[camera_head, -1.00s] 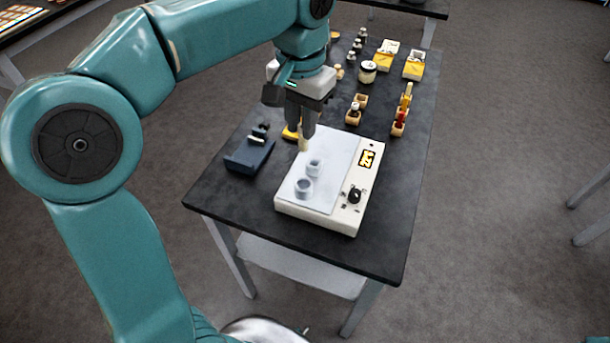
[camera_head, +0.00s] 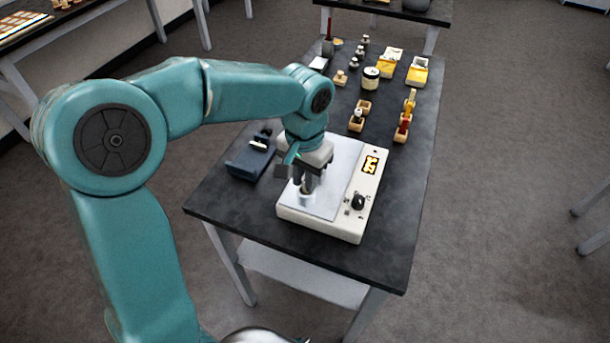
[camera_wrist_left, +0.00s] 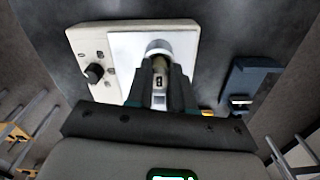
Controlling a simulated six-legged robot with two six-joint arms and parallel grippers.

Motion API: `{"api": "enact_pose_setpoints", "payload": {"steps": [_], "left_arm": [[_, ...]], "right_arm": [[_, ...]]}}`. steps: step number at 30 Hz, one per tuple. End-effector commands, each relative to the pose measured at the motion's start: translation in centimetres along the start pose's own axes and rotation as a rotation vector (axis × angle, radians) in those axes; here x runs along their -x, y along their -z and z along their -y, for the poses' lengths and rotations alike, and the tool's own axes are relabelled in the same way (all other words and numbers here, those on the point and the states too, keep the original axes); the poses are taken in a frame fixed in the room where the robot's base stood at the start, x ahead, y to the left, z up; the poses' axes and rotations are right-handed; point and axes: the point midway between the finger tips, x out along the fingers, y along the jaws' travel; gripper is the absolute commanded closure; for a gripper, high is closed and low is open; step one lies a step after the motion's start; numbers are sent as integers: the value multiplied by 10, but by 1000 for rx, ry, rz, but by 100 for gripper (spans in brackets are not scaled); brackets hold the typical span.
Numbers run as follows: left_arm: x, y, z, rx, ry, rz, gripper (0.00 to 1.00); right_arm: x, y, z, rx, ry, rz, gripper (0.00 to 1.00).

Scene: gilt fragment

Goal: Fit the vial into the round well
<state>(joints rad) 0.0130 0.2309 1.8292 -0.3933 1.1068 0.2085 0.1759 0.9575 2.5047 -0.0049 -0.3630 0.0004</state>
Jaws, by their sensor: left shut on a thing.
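The white device (camera_head: 327,232) on the black table has a pale top plate carrying round upright wells. The near round well (camera_head: 306,198) shows just below my left gripper (camera_head: 308,186); in the left wrist view, its pale rim (camera_wrist_left: 159,46) lies right at the fingertips. My left gripper (camera_wrist_left: 160,75) points down and is shut on the vial (camera_wrist_left: 160,64), a tan piece between the fingers. The vial's lower end is at the well, but I cannot tell whether it is inside. The second well is mostly hidden by the gripper. My right gripper is not in view.
A dark blue box (camera_head: 247,162) stands left of the device. Behind are wooden holders (camera_head: 357,122), a jar (camera_head: 370,78), yellow-and-white boxes (camera_head: 417,72) and small bottles. The table's near right corner is clear.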

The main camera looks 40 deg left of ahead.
Motion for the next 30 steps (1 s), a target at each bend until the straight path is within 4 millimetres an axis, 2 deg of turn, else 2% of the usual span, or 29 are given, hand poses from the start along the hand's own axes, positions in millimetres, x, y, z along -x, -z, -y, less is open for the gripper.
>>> {"api": "enact_pose_setpoints", "payload": {"steps": [8, 9, 11, 19, 23, 26, 30], "left_arm": [[-8, 0, 0, 0, 0, 0, 100], [-7, 0, 0, 0, 0, -1, 69], [-6, 0, 0, 0, 0, 0, 53], [-5, 0, 0, 0, 0, 0, 53], [6, 0, 0, 0, 0, -2, 53], [24, 1, 0, 0, 0, -6, 53], [59, 1, 0, -1, 0, -6, 53]], "right_arm": [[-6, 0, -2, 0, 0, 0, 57], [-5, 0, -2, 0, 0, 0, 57], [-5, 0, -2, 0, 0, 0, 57], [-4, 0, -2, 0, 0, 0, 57], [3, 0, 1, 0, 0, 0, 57], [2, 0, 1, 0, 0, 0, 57], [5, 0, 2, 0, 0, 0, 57]]}}
